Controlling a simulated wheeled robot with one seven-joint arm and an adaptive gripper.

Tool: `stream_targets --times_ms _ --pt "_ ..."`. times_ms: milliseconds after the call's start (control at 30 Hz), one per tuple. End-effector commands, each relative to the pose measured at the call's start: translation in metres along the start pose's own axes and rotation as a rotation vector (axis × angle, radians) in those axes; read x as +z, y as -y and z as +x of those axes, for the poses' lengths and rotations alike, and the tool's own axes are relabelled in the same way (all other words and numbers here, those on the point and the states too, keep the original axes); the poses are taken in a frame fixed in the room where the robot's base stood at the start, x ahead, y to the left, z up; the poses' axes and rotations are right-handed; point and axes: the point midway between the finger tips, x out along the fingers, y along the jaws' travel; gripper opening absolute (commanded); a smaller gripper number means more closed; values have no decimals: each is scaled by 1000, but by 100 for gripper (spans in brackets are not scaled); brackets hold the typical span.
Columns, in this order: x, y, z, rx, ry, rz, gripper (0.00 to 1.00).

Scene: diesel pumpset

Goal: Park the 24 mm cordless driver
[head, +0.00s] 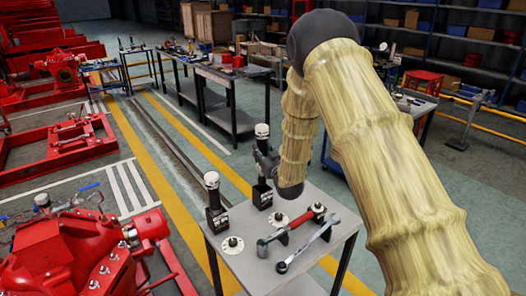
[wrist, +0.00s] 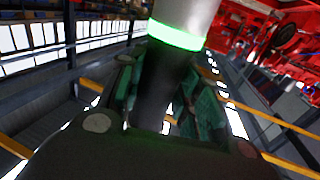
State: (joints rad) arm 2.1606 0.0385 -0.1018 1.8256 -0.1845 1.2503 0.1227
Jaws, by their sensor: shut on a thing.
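My gripper (head: 264,164) is at the far edge of the small grey table, shut on a black cordless driver (head: 261,190) with a pale top. The driver stands upright; I cannot tell whether its base touches the table. In the wrist view the fingers (wrist: 160,105) close around its dark body (wrist: 155,80), below a glowing green ring (wrist: 175,35) and a silver-grey part. A second, similar driver (head: 215,208) stands upright at the table's left edge. I cannot read a size on either. Two pale round discs with dark centres, a nearer one (head: 232,246) and a farther one (head: 279,218), lie on the tabletop.
On the grey table (head: 262,278) lie a red-and-black tool with a metal head (head: 290,233) and a wrench (head: 307,244). Red pump machinery (head: 80,255) stands at the left. Workbenches (head: 232,85) stand behind. Yellow-lined floor between is clear.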

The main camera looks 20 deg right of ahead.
Motion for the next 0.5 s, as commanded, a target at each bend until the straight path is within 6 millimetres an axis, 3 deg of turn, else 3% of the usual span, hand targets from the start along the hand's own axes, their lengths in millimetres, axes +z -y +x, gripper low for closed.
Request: stream_targets --times_ms 500 --pt "41 0 0 0 -4 0 0"
